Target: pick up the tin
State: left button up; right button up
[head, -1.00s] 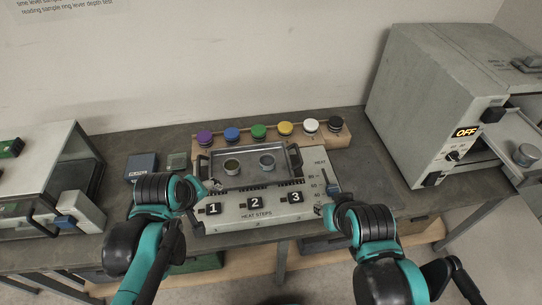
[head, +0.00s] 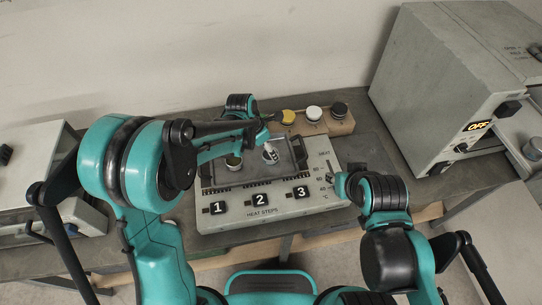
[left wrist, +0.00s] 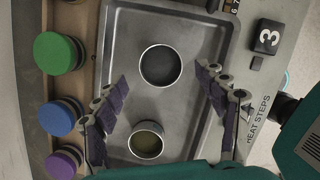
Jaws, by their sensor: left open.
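Two round open tins stand in a grey metal tray (left wrist: 190,20) on the heat unit. The right tin in the head view (head: 271,157) looks dark grey inside; it also shows in the left wrist view (left wrist: 160,66). The left tin (head: 233,162) has olive contents, seen in the left wrist view (left wrist: 146,141). My left gripper (head: 266,143) hangs over the dark grey tin, open. In the left wrist view its fingertips (left wrist: 161,76) lie either side of that tin, apart from it. My right gripper (head: 334,184) is by the heat lever; its jaws are unclear.
A wooden rack with capped jars (head: 314,113) stands behind the tray, partly hidden by my left arm. Numbered buttons (head: 260,200) line the unit's front. An oven reading OFF (head: 440,90) stands at right, with another tin (head: 534,148) beside it.

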pick_arm(q)
jog(key=b+x, duration=0.1)
jog(key=x, duration=0.4)
jog(key=shift+f+b, duration=0.1)
jog(key=shift+b, duration=0.2)
jog(key=shift+s, duration=0.1)
jog(key=c, duration=1.3)
